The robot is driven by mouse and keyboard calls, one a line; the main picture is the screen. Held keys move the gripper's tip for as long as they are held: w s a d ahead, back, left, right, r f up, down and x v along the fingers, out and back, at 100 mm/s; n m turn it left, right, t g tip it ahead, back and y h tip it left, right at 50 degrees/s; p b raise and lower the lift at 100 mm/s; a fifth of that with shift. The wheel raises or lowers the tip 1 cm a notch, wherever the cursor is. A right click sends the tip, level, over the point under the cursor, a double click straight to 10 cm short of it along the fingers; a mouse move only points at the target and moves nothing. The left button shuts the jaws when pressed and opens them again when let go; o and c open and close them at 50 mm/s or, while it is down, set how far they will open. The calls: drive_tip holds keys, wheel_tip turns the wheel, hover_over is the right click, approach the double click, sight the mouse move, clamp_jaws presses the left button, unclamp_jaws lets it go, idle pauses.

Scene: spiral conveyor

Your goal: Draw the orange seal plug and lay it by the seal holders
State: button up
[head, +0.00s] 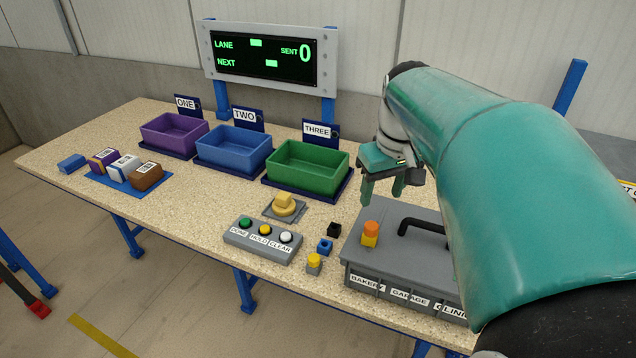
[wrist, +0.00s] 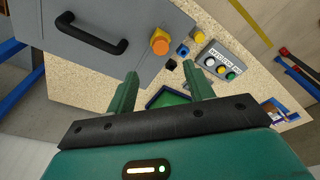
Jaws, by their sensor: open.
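The orange seal plug (head: 371,228) stands at the left end of the grey box's top, with a yellow part below the orange. It also shows in the wrist view (wrist: 160,41), beyond my fingertips. My gripper (head: 383,196) is open and empty, above and apart from the plug.
The grey box (head: 400,262) has a black handle (head: 425,230) beside the plug. A button panel (head: 262,240) and a yellow knob (head: 284,205) stand left of the blocks. Purple, blue and green bins (head: 308,180) stand behind. Bare table lies near the panel's left.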

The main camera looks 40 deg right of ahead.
sight(372, 225)
drive_tip(key=f, duration=0.3)
drive_tip(key=w+f, duration=0.1)
drive_tip(key=f, duration=0.6)
drive_tip(key=shift+w+d, duration=0.2)
drive_tip(key=shift+r, duration=0.1)
clamp_jaws()
drive_tip(key=shift+r, duration=1.95)
drive_tip(key=shift+r, duration=2)
drive_tip(key=shift+s, duration=0.1)
